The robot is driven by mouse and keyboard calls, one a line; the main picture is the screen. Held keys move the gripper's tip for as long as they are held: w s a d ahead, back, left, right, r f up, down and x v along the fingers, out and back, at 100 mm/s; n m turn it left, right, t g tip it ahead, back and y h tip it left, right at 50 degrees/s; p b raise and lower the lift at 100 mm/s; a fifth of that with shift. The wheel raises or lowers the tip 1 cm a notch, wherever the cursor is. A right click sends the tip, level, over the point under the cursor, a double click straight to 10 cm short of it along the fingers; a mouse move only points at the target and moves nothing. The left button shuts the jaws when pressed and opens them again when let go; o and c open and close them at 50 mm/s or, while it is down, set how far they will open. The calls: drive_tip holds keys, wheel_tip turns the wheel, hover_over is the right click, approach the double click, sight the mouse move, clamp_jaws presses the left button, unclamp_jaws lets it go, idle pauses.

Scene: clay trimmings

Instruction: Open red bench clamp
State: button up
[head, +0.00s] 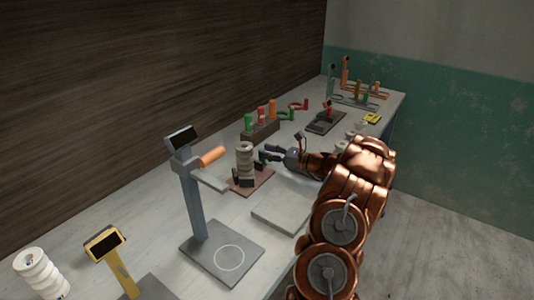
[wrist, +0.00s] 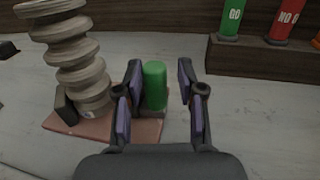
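The clamp has a dull red base plate (wrist: 135,130) and dark jaws (wrist: 66,108) at a ribbed clay column (wrist: 75,60). The base plate (head: 262,180) and column (head: 245,158) also show in the head view. A green upright handle (wrist: 154,84) stands at the base's right end in the wrist view. My gripper (wrist: 160,82) is open, with one finger on each side of this handle. The left finger is close to the handle, and a gap shows at the right finger. Contact at the left finger cannot be told.
A brown rack (wrist: 255,55) with green "GO", red "NO GO" and orange handles stands behind, to the right. In the head view, a grey gauge stand (head: 195,195) stands in front of the clamp. A pale slab (head: 285,212) lies near the bench edge. The bench between clamp and rack is clear.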

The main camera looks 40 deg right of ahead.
drive_tip(key=shift+s+f, duration=0.1)
drive_tip(key=v, duration=1.2)
idle(0.4)
